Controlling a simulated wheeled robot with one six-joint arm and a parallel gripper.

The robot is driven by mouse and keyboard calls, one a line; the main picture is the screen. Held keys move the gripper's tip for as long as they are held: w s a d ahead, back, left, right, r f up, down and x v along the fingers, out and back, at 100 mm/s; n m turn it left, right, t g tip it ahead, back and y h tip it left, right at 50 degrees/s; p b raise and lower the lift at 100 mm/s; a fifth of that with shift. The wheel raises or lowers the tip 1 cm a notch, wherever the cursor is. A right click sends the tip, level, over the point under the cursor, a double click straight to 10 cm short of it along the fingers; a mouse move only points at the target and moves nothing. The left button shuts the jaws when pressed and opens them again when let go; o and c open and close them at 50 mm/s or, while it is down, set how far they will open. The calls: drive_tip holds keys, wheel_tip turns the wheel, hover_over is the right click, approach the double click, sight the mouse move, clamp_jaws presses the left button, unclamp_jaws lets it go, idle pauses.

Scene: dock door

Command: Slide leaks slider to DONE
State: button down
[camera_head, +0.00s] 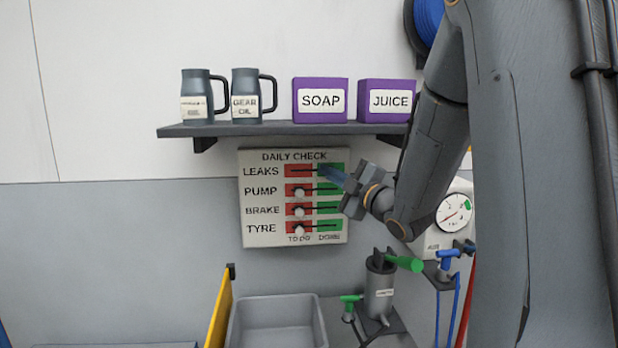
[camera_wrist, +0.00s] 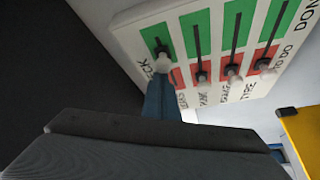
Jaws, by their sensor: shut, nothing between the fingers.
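The daily check board (camera_head: 248,200) hangs on the wall. Its rows are LEAKS, PUMP, BRAKE and TYRE, each with a red TO DO half and a green DONE half. My gripper (camera_head: 327,172) is shut and empty, its tips at the LEAKS row. They hide the LEAKS knob in the head view. In the wrist view the pale LEAKS knob (camera_wrist: 163,63) is right at my gripper's tips (camera_wrist: 160,80), near the border of red and green; contact is unclear. The PUMP knob (camera_head: 298,191), BRAKE knob (camera_head: 298,211) and TYRE knob (camera_head: 299,230) are in the red halves.
A shelf (camera_head: 270,129) above the board bears two jugs and the SOAP (camera_head: 320,84) and JUICE boxes. A gauge (camera_head: 453,213) is right of the board. Below are a grey bin (camera_head: 275,310), a yellow panel (camera_head: 219,310) and a green-handled cylinder (camera_head: 380,290).

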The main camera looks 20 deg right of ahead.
drive_tip(key=shift+s+d, duration=0.2)
drive_tip(key=shift+d, duration=0.45)
drive_tip(key=a+r, duration=0.2)
drive_tip(key=a, duration=0.2)
drive_tip(key=b+v, duration=0.2)
drive_tip(key=v, duration=0.8)
drive_tip(key=shift+d+b, duration=0.15)
drive_tip(key=shift+b, duration=0.2)
